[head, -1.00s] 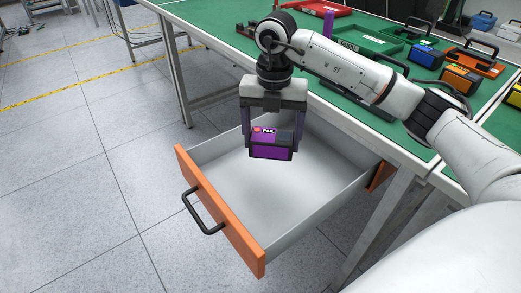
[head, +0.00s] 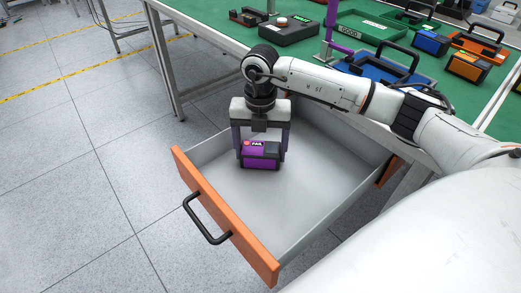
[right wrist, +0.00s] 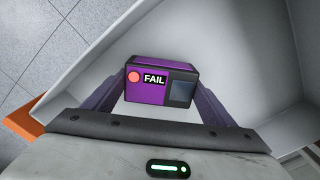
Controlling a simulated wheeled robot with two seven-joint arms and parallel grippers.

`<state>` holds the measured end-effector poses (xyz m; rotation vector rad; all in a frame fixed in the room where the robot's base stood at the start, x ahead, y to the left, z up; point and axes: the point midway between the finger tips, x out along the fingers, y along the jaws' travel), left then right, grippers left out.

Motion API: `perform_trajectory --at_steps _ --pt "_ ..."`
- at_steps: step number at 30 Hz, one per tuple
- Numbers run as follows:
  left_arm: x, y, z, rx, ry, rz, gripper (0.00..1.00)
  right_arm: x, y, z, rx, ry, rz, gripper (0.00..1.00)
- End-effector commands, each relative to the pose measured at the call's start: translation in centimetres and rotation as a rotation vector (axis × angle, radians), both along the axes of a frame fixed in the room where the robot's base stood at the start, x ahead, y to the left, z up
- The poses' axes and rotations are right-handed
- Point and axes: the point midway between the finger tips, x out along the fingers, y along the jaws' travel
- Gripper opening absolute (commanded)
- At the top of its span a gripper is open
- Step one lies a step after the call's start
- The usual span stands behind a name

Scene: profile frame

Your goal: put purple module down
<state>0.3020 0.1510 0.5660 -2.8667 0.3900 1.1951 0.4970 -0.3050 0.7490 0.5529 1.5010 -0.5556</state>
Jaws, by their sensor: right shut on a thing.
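The purple module (head: 260,156) has dark ends and a "FAIL" label with a red dot. It is between the fingers of my right gripper (head: 262,150), which is shut on it. The module is inside the open drawer (head: 255,205), low over its pale floor; I cannot tell whether it touches the floor. In the right wrist view the module (right wrist: 161,86) sits between the two purple fingers, with the drawer floor around it. My left gripper is not in view.
The drawer has an orange front (head: 222,215) with a black handle (head: 205,222). The green workbench (head: 215,30) stands behind, with a green "GOOD" tray (head: 352,31), a blue tray (head: 385,67) and several modules. The drawer floor right of the module is clear.

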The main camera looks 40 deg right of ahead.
Motion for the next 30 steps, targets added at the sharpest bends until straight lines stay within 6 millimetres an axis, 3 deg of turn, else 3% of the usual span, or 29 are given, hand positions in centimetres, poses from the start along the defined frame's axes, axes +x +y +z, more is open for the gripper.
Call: perform_trajectory --at_steps 11,12,15,24,30 --pt "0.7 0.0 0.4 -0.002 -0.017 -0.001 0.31 0.1 0.1 -0.6 0.002 -0.003 0.001 0.50" --pt "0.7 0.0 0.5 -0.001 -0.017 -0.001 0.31 0.1 0.1 -0.5 0.001 -0.002 0.001 0.83" --pt "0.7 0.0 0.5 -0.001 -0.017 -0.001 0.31 0.1 0.0 -0.5 0.001 -0.002 0.001 0.97" --pt "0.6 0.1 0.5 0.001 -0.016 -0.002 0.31 0.1 0.0 -0.3 0.001 -0.002 0.001 0.97" --pt "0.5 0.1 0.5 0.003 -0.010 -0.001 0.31 0.2 0.0 2.2 0.002 -0.006 0.002 0.97"
